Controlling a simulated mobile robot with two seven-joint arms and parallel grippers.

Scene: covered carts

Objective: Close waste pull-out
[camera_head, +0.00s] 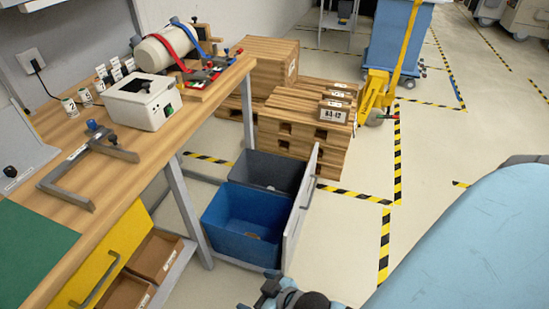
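The waste pull-out stands open beside the workbench. Its pale front panel (300,215) is upright, out to the right of the bins. Behind the panel sit a blue bin (243,228) and a dark grey bin (268,172). A small brownish item lies in the blue bin; the grey bin looks empty. My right gripper (268,289) seems to be the dark and blue-grey mechanism at the bottom edge, just below the panel's near corner. It is cut off, and its fingers are not clear. I cannot tell whether it touches the panel. My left gripper is not in view.
The wooden workbench (128,185) with a yellow drawer (100,262) fills the left. Stacked wooden crates (300,135) stand behind the bins. A light blue rounded surface (470,250) fills the lower right. Floor right of the panel is clear, with yellow-black tape (385,240).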

